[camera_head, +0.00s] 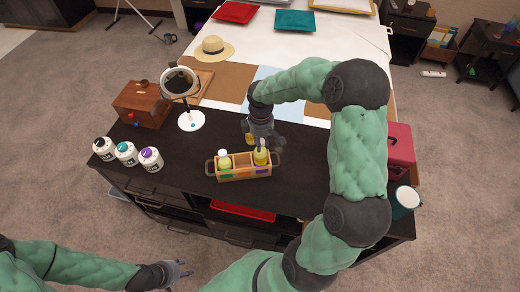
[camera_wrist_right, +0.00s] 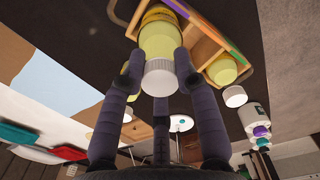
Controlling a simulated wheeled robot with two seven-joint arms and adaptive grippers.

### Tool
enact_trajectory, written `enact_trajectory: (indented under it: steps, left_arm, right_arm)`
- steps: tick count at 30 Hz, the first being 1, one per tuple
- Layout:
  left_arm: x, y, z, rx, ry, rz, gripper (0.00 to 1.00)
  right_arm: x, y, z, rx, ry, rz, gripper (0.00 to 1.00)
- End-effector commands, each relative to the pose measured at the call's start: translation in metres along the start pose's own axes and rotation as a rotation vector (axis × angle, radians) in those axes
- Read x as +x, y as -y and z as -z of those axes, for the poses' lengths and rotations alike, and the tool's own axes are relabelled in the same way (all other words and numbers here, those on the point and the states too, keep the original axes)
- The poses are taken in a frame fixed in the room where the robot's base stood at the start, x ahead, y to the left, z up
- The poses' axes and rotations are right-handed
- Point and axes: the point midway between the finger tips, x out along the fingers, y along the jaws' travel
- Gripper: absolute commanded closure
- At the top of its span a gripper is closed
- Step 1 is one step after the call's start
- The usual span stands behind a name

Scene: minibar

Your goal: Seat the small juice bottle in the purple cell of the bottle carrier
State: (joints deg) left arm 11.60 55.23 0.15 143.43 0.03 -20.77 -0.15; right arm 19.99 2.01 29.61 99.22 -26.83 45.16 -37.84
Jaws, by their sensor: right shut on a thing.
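The bottle carrier (camera_head: 232,177) is a wooden box with coloured cell marks and side handles, on the dark counter; it also shows in the right wrist view (camera_wrist_right: 206,46). My right gripper (camera_head: 260,142) is shut on a yellow juice bottle (camera_head: 261,157) with a white cap. That bottle (camera_wrist_right: 158,42) is at the carrier's right end in the head view, by the purple mark. I cannot tell whether its base rests in the cell. Another yellow bottle (camera_head: 224,161) stands in the left cell. My left gripper (camera_head: 182,270) is low, away from the counter; its opening is unclear.
Three white jars (camera_head: 127,153) with coloured lids stand at the counter's left end. A wooden box (camera_head: 141,104) and a round mirror (camera_head: 180,82) are behind them. A red case (camera_head: 400,148) and a white-topped mug (camera_head: 406,200) are at the right.

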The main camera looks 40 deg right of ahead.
Motion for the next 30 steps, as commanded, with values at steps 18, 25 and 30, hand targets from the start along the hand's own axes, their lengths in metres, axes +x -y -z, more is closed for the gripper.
enact_trajectory:
  steps: [18, 25, 30]
  left_arm:
    - [0.010, 0.004, 0.001, 0.000, -0.001, 0.000, 0.60]
    - [0.011, 0.004, 0.001, 0.000, -0.001, 0.000, 0.60]
    - [0.011, 0.004, 0.001, 0.000, -0.001, 0.000, 0.60]
  right_arm:
    - [0.041, 0.000, 0.000, 0.000, -0.001, 0.000, 1.00]
    - [0.042, 0.001, 0.000, 0.000, 0.000, 0.001, 0.45]
    - [0.042, 0.001, 0.000, 0.000, 0.000, 0.001, 0.45]
